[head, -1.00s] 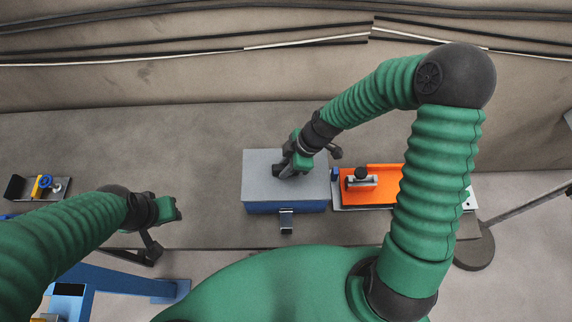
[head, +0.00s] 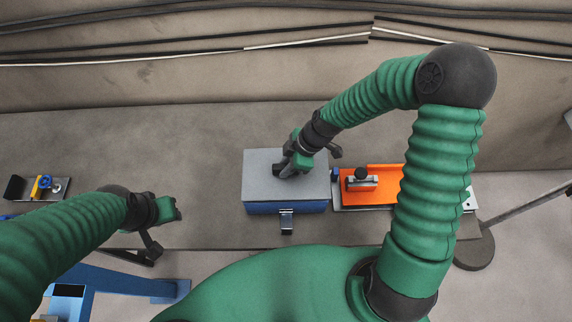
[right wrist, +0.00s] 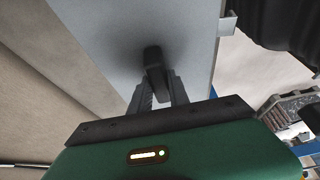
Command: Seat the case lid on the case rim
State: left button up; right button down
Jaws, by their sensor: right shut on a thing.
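The case lid (head: 260,176) is a flat grey panel over the blue case (head: 305,208), in the middle of the head view. It covers the top of the case; I cannot tell whether it touches the rim all round. A latch (head: 287,220) shows on the near side of the case. My right gripper (head: 284,173) is over the lid, shut on its dark handle (right wrist: 153,62), which stands up from the grey lid (right wrist: 110,25) in the right wrist view. My left gripper (head: 178,209) is off to the left, away from the case; its jaws are too small to read.
An orange tray (head: 379,192) with a metal clamp piece (head: 361,183) stands right of the case. A small dark tray with blue and yellow parts (head: 42,187) is at the far left. Cables run along the back wall.

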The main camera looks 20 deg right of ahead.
jog(key=shift+f+b, duration=1)
jog(key=shift+f, duration=0.4)
dwell(1.4)
jog(key=shift+a, duration=0.1)
jog(key=c, duration=1.2)
grip_release()
jog(key=shift+o, duration=0.2)
jog(key=o, duration=0.8)
jog(key=shift+o, duration=0.2)
jog(key=o, duration=0.3)
